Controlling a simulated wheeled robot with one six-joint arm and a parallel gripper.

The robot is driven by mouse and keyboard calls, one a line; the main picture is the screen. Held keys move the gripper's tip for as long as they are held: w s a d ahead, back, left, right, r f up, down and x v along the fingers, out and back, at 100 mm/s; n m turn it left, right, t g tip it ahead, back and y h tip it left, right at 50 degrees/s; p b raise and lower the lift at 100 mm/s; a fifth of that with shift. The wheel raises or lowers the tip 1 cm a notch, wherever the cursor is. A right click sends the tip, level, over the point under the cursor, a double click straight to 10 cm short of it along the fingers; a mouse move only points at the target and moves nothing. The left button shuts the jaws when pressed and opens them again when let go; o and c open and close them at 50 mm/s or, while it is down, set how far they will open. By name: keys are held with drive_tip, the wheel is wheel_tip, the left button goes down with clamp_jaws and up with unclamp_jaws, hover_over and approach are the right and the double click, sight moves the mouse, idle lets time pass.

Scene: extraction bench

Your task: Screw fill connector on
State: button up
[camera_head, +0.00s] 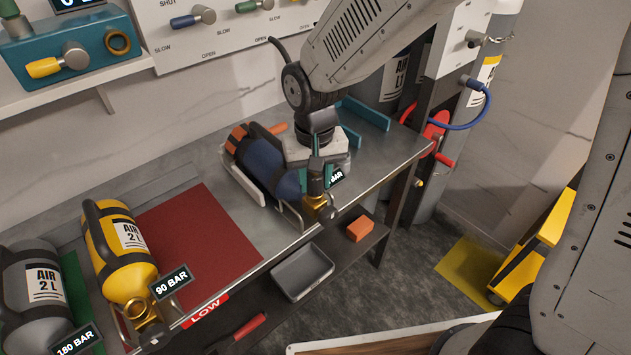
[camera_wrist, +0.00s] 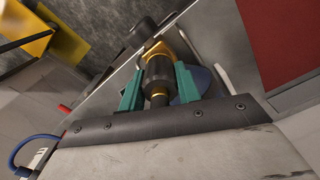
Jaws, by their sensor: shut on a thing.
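My gripper (camera_head: 316,182) is at the valve end of a blue cylinder (camera_head: 262,165) lying in a metal cradle on the bench. In the wrist view, its two teal fingers (camera_wrist: 158,88) are shut on the fill connector (camera_wrist: 158,71), a black sleeve with brass parts. The connector's far end meets the cylinder's brass valve (camera_wrist: 157,47); whether they touch or are threaded together I cannot tell. In the head view the valve (camera_head: 319,205) shows just below the fingers. My wrist hides part of the cylinder and its BAR label.
A valve panel (camera_head: 225,30) is behind. A grey tray (camera_head: 303,272) and orange block (camera_head: 359,228) sit on the lower shelf.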

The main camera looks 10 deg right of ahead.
drive_tip(key=m, duration=0.4)
drive_tip(key=shift+m, duration=0.3)
drive_tip(key=o, duration=1.1)
